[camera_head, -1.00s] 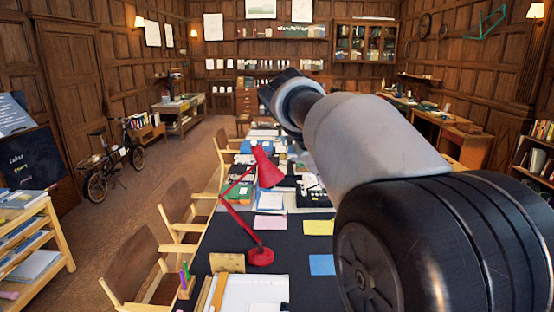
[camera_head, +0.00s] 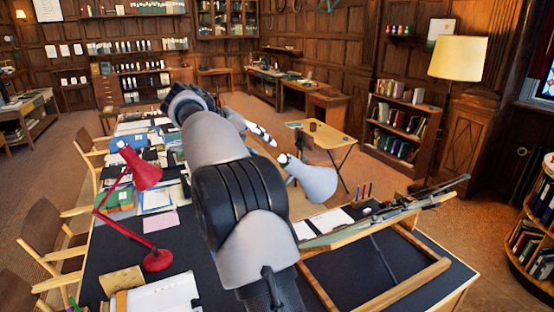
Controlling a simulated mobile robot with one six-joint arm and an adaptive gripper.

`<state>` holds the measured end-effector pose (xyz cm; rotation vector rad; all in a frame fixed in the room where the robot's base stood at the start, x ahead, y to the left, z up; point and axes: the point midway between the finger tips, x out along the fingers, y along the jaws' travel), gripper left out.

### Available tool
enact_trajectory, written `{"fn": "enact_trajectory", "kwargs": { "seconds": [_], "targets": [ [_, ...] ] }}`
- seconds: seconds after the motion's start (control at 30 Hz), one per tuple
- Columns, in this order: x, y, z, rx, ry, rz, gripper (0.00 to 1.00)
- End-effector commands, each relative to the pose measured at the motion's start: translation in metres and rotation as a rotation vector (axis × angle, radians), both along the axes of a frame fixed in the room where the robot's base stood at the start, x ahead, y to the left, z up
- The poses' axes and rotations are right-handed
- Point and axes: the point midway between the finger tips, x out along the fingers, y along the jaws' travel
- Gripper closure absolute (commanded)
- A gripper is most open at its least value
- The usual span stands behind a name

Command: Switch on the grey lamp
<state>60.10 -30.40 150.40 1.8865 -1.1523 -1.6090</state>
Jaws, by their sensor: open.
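The grey lamp (camera_head: 314,182) shows its pale bell-shaped shade just right of my arm, tilted with the wide end down and to the right. Its base and most of its stand are hidden behind my arm, and I see no switch. I cannot tell whether it is lit. My arm (camera_head: 215,140) rises from the bottom centre and reaches over the long dark desk (camera_head: 110,238). I cannot make out my gripper; it seems hidden beyond the arm. A red lamp (camera_head: 146,170) stands on the desk to the left.
A tilted wooden drafting frame (camera_head: 425,272) occupies the desk's right end. Papers and books crowd the desk's far part. Wooden chairs (camera_head: 50,240) line its left side. A small table (camera_head: 328,133), a bookcase (camera_head: 398,125) and a floor lamp (camera_head: 457,60) stand to the right, with open floor between.

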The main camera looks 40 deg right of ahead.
Motion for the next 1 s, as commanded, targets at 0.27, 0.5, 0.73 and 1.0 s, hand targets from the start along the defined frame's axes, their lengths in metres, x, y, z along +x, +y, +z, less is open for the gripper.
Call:
{"fn": "enact_trajectory", "kwargs": {
  "seconds": [0.27, 0.5, 0.73, 1.0],
  "targets": [
    [-0.001, -0.046, -0.036, 0.001, 0.002, -0.002, 0.6],
    [0.0, -0.064, -0.05, 0.0, 0.001, 0.001, 0.6],
    [0.0, -0.066, -0.051, 0.0, 0.0, 0.001, 0.6],
    [0.0, -0.066, -0.051, 0.001, 0.001, 0.001, 0.71]
  ]
}}
